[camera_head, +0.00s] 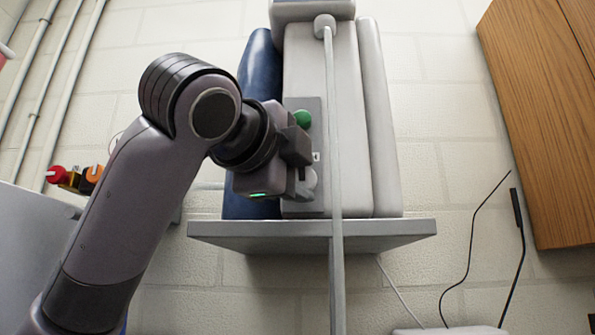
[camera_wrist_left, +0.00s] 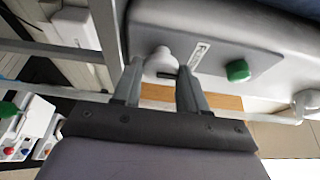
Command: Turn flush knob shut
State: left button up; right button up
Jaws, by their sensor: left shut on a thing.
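A grey panel (camera_head: 318,136) on the upright unit carries a green knob (camera_head: 302,118) and, lower down, a white knob (camera_head: 309,180). I cannot read the label between them, so I cannot tell which is named flush. My left gripper (camera_head: 301,172) is at the white knob and partly covers it. In the left wrist view the white knob (camera_wrist_left: 159,61) sits between the two fingertips (camera_wrist_left: 160,75), which are shut on it. The green knob (camera_wrist_left: 237,70) stands clear to the right there. My right gripper is not in view.
A thin grey post (camera_head: 335,150) runs upright close to the right of the gripper. A grey shelf (camera_head: 390,230) juts out below. Red and orange fittings (camera_head: 75,178) are at the left, and a wooden cabinet (camera_head: 545,110) is at the right.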

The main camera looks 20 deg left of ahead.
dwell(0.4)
pick_arm(q)
jog(key=o, duration=1)
jog(key=s+b, duration=0.2)
jog(key=s, duration=0.5)
jog(key=shift+a, duration=0.35)
jog(key=shift+s, duration=0.1)
